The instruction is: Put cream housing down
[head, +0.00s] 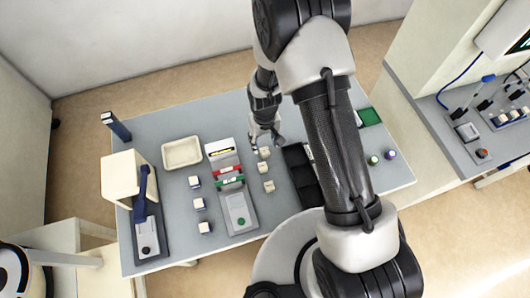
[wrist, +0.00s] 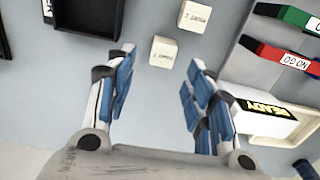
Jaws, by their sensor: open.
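Cream housings, small cubes with dark lettering on top, stand in a short row on the grey table (head: 160,125). The nearest to my gripper (head: 267,142) is a cream housing (head: 264,153), just below the fingertips. In the wrist view my gripper (wrist: 160,75) has its fingers spread wide with nothing between them. One lettered cream housing (wrist: 162,52) sits upright just ahead of the fingertips, and a second cream housing (wrist: 194,16) is beyond it. Neither is seen touching the fingers. Two more cubes of the row show in the head view (head: 263,167).
A black tray (head: 300,175) lies right of the row, partly hidden by my arm. A feeder panel with red and green bars (head: 228,175) stands left of it. More cubes (head: 199,203) and a cream shallow tray (head: 182,152) are further left.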

